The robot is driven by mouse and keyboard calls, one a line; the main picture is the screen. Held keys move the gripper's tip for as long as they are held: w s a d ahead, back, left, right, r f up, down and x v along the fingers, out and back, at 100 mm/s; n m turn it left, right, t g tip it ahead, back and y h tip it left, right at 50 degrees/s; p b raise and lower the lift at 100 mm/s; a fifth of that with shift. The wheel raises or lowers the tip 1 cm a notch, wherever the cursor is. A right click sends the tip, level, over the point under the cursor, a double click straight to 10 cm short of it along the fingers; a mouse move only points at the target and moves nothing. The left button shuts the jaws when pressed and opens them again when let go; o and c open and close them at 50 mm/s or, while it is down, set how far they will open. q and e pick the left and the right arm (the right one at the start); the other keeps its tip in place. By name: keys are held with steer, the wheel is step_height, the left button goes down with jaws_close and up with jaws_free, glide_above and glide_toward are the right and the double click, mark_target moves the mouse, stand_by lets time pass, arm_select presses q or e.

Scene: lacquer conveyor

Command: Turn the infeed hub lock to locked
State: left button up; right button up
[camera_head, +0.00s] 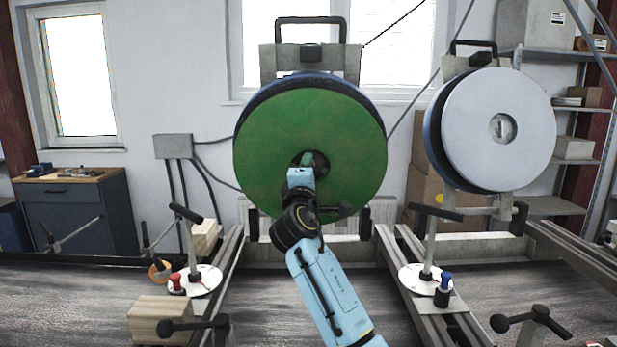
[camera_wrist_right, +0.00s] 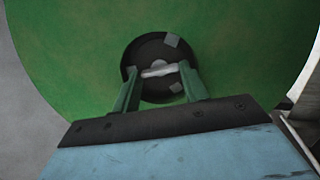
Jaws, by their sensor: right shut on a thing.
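A large green reel disc (camera_head: 268,120) stands upright on the left stand, in front of a blue disc. In the right wrist view the green disc (camera_wrist_right: 60,60) fills most of the picture. At its centre is a dark round hub (camera_wrist_right: 150,48) with small grey patches. A pale lock bar (camera_wrist_right: 152,72) lies across the hub, almost level in this view. My right gripper (camera_wrist_right: 158,70) has its two green fingers at the ends of the bar and is shut on it. In the head view my right gripper (camera_head: 309,163) hides much of the hub. My left gripper is not in view.
A white reel disc (camera_head: 480,125) with its own hub (camera_head: 502,128) stands on the right stand. T-handled posts (camera_head: 187,240) (camera_head: 430,245) and metal rails (camera_head: 405,265) lie in front. A wooden block (camera_head: 160,312) sits at the lower left, near a red knob (camera_head: 177,282).

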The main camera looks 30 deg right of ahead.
steer(key=shift+m, duration=0.6)
steer(key=o, duration=0.7)
steer(key=b+v, duration=0.1)
steer(key=v, duration=1.2)
steer(key=shift+s+a, duration=0.2)
steer(key=shift+s, duration=0.05)
steer(key=shift+r, duration=0.2)
